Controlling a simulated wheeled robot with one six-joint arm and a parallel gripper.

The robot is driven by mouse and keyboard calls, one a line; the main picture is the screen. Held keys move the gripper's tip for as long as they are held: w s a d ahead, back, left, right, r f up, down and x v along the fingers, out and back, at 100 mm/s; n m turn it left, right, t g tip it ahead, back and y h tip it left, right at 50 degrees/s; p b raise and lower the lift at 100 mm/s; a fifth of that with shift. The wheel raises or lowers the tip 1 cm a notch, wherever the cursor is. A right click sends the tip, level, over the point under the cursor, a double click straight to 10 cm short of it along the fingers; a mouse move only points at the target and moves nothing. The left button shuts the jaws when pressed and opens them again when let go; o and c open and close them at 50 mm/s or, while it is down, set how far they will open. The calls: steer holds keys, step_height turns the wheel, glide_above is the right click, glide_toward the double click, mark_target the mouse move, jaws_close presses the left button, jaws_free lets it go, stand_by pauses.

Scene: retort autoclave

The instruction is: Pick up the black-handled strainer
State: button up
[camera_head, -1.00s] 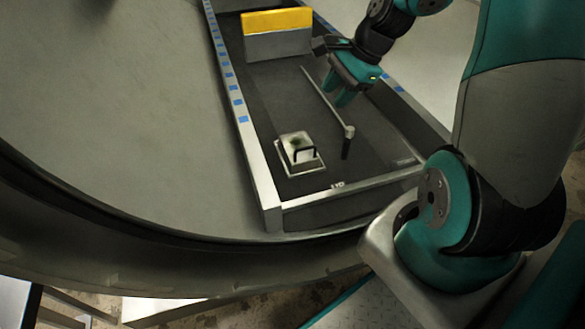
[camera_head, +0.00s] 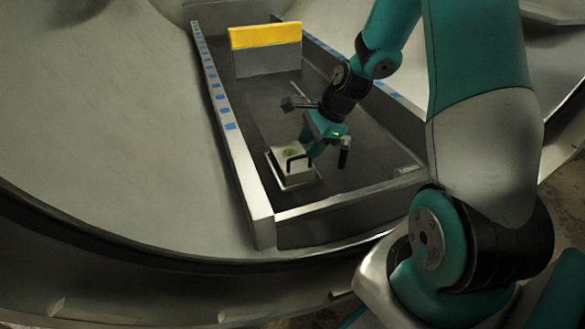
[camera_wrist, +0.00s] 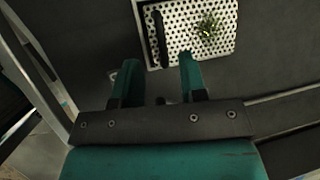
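The strainer (camera_head: 290,177) is a pale, square, perforated tray with a black bar handle (camera_head: 298,160). It sits at the near end of the dark channel, with a small green leafy thing on it. In the wrist view the perforated tray (camera_wrist: 181,43) is at the top, its black handle (camera_wrist: 157,36) on its left side. My gripper (camera_head: 311,146) is just above and behind the strainer in the head view. In the wrist view my gripper (camera_wrist: 158,72) has its fingers apart and nothing held. The handle appears just beyond the gap between the fingertips; contact cannot be told.
A yellow-topped grey block (camera_head: 266,50) stands farther back. Metal side rails (camera_head: 238,160) and a raised front edge (camera_head: 330,206) bound the channel. Its front right floor is clear.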

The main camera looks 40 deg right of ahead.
mark_target(302, 156)
steer(key=b+x, duration=0.2)
steer(key=x, duration=0.1)
steer(key=b+x, duration=0.1)
steer(key=shift+w+d+f, duration=0.1)
steer(key=shift+d+f, duration=0.1)
steer(key=shift+f, duration=0.1)
steer(key=shift+w+a+f+b, duration=0.2)
steer(key=shift+f+b, duration=0.1)
steer(key=shift+b, duration=0.1)
steer(key=shift+r, duration=0.1)
steer(key=shift+c, duration=0.3)
jaws_close()
